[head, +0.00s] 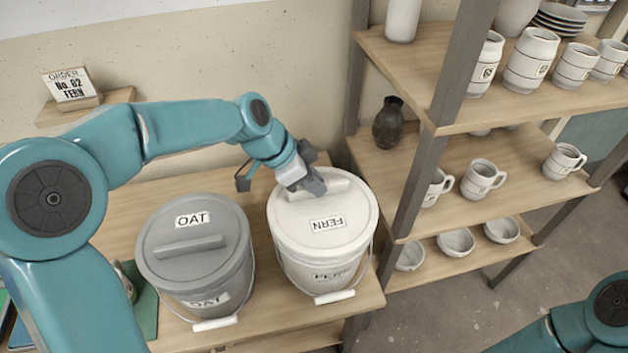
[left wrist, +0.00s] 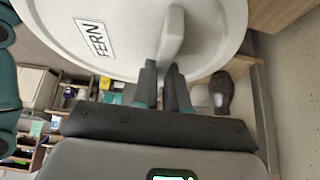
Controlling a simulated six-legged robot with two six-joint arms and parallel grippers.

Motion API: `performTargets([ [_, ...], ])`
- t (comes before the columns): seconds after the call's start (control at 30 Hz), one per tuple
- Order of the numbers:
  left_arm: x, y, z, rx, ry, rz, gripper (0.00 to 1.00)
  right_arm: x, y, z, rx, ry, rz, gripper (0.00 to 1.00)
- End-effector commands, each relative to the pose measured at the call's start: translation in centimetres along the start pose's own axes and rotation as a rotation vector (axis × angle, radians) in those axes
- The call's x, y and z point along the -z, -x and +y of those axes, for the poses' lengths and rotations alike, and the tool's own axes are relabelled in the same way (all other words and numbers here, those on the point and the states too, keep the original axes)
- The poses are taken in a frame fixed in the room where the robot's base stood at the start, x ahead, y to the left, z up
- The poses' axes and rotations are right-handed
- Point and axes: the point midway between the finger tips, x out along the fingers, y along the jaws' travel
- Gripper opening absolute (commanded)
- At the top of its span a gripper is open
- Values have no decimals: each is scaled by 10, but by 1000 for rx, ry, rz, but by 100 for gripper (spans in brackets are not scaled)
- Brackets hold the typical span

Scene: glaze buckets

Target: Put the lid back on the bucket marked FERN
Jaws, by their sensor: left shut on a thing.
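The white FERN bucket (head: 318,268) stands at the right end of the wooden table, its label facing front and its wire handle hanging down. Its white lid (head: 312,213), also marked FERN, is over the bucket's mouth. I cannot tell whether it sits fully down. My left gripper (head: 312,186) is shut on the lid's raised bar handle (head: 335,191). In the left wrist view, its fingers (left wrist: 165,75) are on either side of the handle (left wrist: 172,38), with the lid (left wrist: 130,45) filling the top. My right gripper is out of view.
The grey OAT bucket (head: 195,275), with its own lid (head: 193,240) on, stands close to the left. A shelf (head: 395,175) with mugs and bowls rises to the right. An order card (head: 70,86) reads "No. 62 FERN".

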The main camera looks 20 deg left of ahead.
Motion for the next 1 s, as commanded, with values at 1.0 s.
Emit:
performTargets([
  [1.0, -3, -5, 0, 0, 0, 0, 0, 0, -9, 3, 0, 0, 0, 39],
])
